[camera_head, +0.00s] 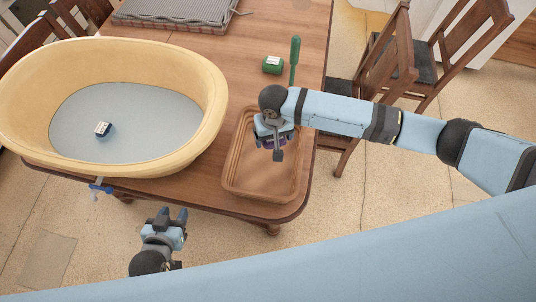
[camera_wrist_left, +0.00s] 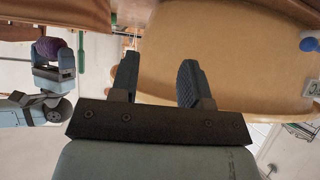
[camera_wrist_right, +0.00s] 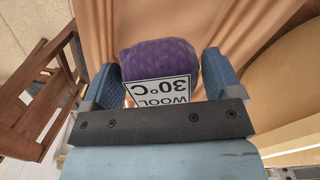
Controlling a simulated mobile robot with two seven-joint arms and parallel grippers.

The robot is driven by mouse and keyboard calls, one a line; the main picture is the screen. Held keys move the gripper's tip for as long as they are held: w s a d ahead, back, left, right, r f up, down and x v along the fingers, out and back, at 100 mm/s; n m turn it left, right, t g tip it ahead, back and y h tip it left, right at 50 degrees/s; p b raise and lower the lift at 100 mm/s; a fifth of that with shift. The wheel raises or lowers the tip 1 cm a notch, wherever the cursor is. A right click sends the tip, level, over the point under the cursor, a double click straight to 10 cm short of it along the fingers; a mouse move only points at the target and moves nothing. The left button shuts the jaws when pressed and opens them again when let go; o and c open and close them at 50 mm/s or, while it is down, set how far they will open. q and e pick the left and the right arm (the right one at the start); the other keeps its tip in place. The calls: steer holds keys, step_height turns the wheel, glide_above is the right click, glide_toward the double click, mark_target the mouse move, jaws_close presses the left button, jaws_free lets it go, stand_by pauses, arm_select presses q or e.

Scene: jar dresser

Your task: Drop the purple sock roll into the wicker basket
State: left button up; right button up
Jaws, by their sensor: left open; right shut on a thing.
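The purple sock roll (camera_wrist_right: 160,57) has a white label reading "WOOL 30°C". My right gripper (camera_head: 277,142) is shut on it, with a blue finger on each side in the right wrist view. In the head view the gripper hides most of the roll, above a brown rectangular tray (camera_head: 235,165). The left wrist view also shows the held roll (camera_wrist_left: 48,47). A grey woven-looking container (camera_head: 175,14) lies at the table's far end, partly cut off. I cannot tell for sure which container is the wicker basket. My left gripper (camera_head: 171,217) is open and empty in front of the table.
A large yellow oval tub (camera_head: 200,85) stands left on the wooden table (camera_head: 235,50), with a small blue-and-white labelled item (camera_head: 103,129) inside. Wooden chairs (camera_head: 400,45) stand at right.

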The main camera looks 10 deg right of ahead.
step_height(320, 180, down, 4)
steer(key=b, duration=0.3)
steer(key=shift+r, duration=0.2)
steer(key=shift+f+b, duration=0.35)
steer(key=shift+b, duration=0.5)
steer(key=o, duration=0.7)
steer(key=shift+o, duration=0.2)
steer(key=shift+r, duration=0.6)
step_height(320, 180, up, 13)
steer(key=shift+f, duration=0.15)
